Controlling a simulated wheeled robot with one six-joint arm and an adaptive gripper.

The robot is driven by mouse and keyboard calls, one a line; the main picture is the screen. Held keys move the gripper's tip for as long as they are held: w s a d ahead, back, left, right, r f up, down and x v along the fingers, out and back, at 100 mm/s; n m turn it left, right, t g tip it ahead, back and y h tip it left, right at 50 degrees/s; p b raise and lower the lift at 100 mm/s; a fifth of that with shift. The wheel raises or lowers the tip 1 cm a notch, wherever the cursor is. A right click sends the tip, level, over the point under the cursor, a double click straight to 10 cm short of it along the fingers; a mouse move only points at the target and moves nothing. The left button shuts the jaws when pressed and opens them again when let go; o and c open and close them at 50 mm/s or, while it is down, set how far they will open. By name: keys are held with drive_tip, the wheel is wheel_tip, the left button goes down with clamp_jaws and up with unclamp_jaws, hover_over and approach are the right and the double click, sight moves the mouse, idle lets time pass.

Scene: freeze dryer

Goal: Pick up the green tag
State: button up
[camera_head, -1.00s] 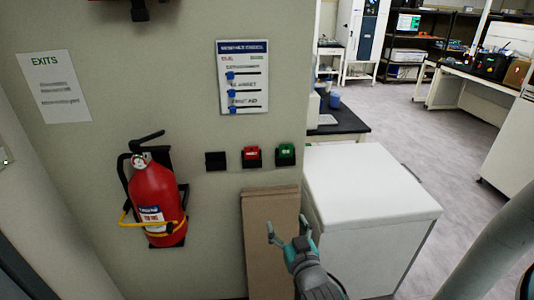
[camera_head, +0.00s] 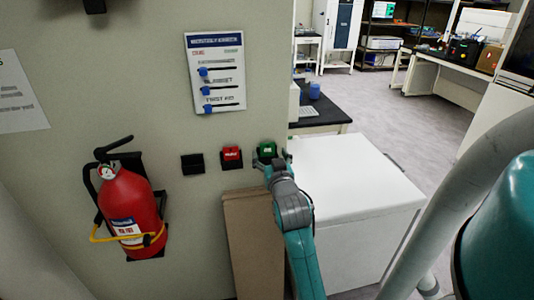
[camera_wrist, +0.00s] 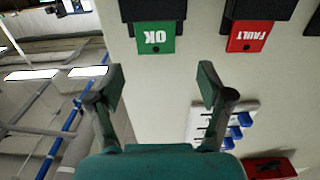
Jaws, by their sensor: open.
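The green tag (camera_head: 267,149) sits in a black holder on the wall, right of the red tag (camera_head: 231,154). In the wrist view, which is upside down, the green tag (camera_wrist: 156,38) reads "OK" and the red tag (camera_wrist: 248,36) reads "FAULT". My gripper (camera_head: 273,161) is at the green tag's lower edge in the head view. In the wrist view my gripper (camera_wrist: 160,80) is open, with its fingertips apart on either side just short of the green tag. Nothing is between the fingers. Whether a finger touches the tag is unclear.
An empty black holder (camera_head: 193,164) is left of the red tag. A fire extinguisher (camera_head: 131,208) hangs on the left. A cardboard panel (camera_head: 252,240) leans below the tags, beside a white cabinet (camera_head: 350,185). A board with blue clips (camera_head: 215,72) hangs above.

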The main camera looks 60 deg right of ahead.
sight(268, 145)
drive_tip(key=shift+x, duration=2.65)
drive_tip(key=shift+s+d, duration=0.1)
drive_tip(key=shift+s, duration=0.1)
drive_tip(key=c, duration=0.9)
